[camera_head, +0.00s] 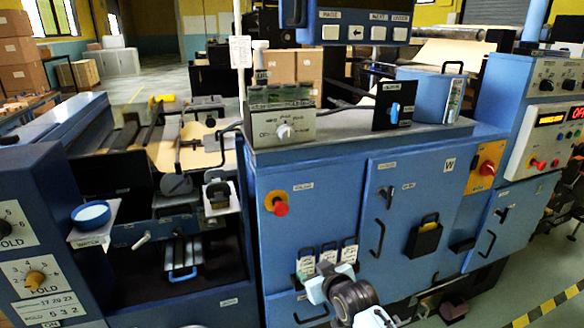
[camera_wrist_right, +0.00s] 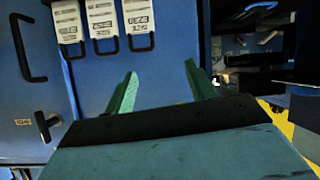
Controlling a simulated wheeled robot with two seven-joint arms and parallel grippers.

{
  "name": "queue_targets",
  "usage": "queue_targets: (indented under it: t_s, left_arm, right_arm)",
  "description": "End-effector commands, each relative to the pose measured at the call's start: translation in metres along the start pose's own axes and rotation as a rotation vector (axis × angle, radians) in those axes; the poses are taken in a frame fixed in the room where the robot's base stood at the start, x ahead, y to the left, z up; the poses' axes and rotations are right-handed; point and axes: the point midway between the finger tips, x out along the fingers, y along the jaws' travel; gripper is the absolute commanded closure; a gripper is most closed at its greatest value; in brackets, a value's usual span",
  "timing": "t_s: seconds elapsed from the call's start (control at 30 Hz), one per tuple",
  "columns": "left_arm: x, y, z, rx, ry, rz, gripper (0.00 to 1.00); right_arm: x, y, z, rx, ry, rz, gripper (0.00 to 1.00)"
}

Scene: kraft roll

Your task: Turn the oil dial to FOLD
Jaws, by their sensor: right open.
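A white knob (camera_head: 283,131) sits on a pale panel (camera_head: 318,124) on top of the blue machine in the head view. Small lettering surrounds it, too small to read surely; I cannot confirm that it is the oil dial. My right gripper (camera_head: 318,284) is low in front of the machine, well below that panel, just under the hanging tags. In the right wrist view its two green fingers (camera_wrist_right: 160,88) are apart with nothing between them. The knob does not show in that view. My left gripper is not in view.
Tags with dark loops (camera_wrist_right: 103,22) hang on the machine front near my right gripper. A red button (camera_head: 281,208), door handles (camera_head: 378,238) and a black holder (camera_head: 424,238) stick out from the front. More dials, one yellow (camera_head: 36,278), are at the far left.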

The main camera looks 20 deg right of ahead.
Motion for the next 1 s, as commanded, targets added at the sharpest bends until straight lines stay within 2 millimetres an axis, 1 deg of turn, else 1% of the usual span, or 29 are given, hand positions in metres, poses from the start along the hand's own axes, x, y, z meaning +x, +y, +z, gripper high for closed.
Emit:
queue_targets:
  t_s: [0.03,0.07,0.1,0.17,0.2,0.3,0.4,0.47,0.53,0.67,1.0]
  left_arm:
    - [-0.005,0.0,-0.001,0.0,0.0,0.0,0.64]
    - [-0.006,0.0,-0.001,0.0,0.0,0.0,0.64]
    - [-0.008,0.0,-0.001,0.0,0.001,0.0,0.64]
    - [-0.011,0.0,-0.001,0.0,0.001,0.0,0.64]
    - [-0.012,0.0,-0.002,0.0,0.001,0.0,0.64]
    - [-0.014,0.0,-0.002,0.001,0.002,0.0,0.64]
    - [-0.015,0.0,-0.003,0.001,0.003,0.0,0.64]
    - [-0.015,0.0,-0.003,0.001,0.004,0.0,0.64]
    - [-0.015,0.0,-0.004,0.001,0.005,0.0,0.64]
    - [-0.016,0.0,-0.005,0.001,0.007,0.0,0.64]
    - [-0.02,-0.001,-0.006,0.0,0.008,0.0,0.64]
  right_arm:
    - [-0.014,0.009,-0.065,-0.006,0.097,0.009,0.45]
    - [-0.023,0.012,-0.095,-0.009,0.144,0.012,0.45]
    - [-0.037,0.017,-0.133,-0.014,0.204,0.016,0.45]
    - [-0.06,0.022,-0.181,-0.023,0.285,0.022,0.45]
    - [-0.074,0.024,-0.206,-0.029,0.329,0.026,0.45]
    - [-0.105,0.028,-0.252,-0.04,0.415,0.032,0.45]
    - [-0.122,0.03,-0.275,-0.046,0.462,0.035,0.45]
    - [-0.125,0.03,-0.281,-0.048,0.473,0.036,0.45]
    - [-0.123,0.031,-0.286,-0.048,0.477,0.036,0.45]
    - [-0.108,0.031,-0.293,-0.047,0.476,0.036,0.45]
    - [-0.058,0.032,-0.318,-0.047,0.475,0.035,0.45]
